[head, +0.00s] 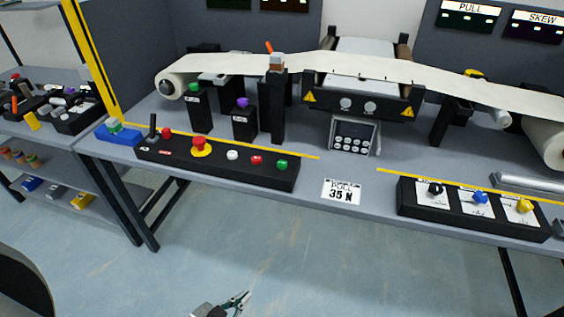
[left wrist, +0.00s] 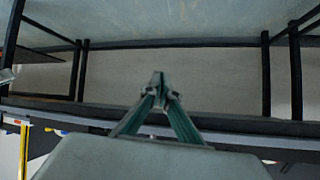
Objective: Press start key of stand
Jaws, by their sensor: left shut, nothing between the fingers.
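A long black control box (head: 215,165) lies along the front of the grey bench. On its top are a black lever, a red knob, a red mushroom button on a yellow base (head: 201,147), a white button (head: 232,155), a red button (head: 257,160) and a green button (head: 281,165) at the right end. Which one is the start key I cannot read. My left gripper (head: 243,297) is low at the bottom of the head view, over the floor and apart from the bench. Its green fingers meet in the left wrist view (left wrist: 158,80), with nothing between them. My right gripper is not seen.
A blue box with a green button (head: 115,132) stands left of the control box. A keypad (head: 353,137) and a "PULL 35 N" card (head: 342,192) are on the bench. A three-knob panel (head: 472,208) is at right. The floor before the bench is clear.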

